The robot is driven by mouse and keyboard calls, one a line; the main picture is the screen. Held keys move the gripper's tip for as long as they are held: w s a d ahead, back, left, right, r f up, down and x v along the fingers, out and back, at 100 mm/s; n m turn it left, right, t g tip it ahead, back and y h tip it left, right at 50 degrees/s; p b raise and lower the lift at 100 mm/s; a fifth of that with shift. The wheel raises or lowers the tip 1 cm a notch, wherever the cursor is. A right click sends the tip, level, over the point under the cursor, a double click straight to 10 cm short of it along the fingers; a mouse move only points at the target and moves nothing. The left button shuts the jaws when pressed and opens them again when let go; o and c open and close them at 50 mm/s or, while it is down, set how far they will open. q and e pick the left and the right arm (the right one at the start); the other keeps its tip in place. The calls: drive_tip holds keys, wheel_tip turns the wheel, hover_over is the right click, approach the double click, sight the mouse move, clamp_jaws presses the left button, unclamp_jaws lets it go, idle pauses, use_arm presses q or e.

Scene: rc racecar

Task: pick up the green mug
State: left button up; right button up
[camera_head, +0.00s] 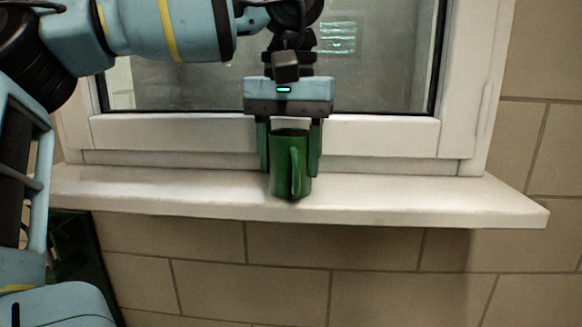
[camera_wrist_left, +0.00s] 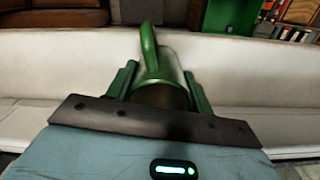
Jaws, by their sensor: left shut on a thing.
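The green mug (camera_head: 283,165) is upright at the white window sill (camera_head: 400,200), with its handle facing the head camera. My left gripper (camera_head: 290,165) comes down from above, with one green finger on each side of the mug, and is shut on it. In the left wrist view the mug (camera_wrist_left: 165,75) sits between the two fingers (camera_wrist_left: 160,85), its handle pointing up in the picture. I cannot tell whether the mug's base touches the sill. My right gripper is not in view.
The window frame (camera_head: 390,135) and its glass stand close behind the gripper. The sill is clear to both sides of the mug. Below it is a tiled wall (camera_head: 380,260). A dark green object (camera_head: 75,250) stands at the lower left, partly behind my arm.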

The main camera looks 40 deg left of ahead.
use_arm(q)
drive_tip(key=shift+r, duration=0.15)
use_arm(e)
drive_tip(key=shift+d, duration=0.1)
use_arm(q)
drive_tip(key=shift+r, duration=0.55)
drive_tip(key=r, duration=0.1)
drive_tip(key=r+p, duration=0.1)
drive_tip(key=shift+s+d+r, duration=0.15)
drive_tip(key=shift+s+r, duration=0.05)
drive_tip(key=shift+r, duration=0.1)
drive_tip(key=s+d+r+p, duration=0.1)
drive_tip(key=s+d, duration=0.9)
drive_tip(key=d, duration=0.1)
drive_tip(key=shift+s+d, duration=0.15)
drive_tip(key=shift+s, duration=0.25)
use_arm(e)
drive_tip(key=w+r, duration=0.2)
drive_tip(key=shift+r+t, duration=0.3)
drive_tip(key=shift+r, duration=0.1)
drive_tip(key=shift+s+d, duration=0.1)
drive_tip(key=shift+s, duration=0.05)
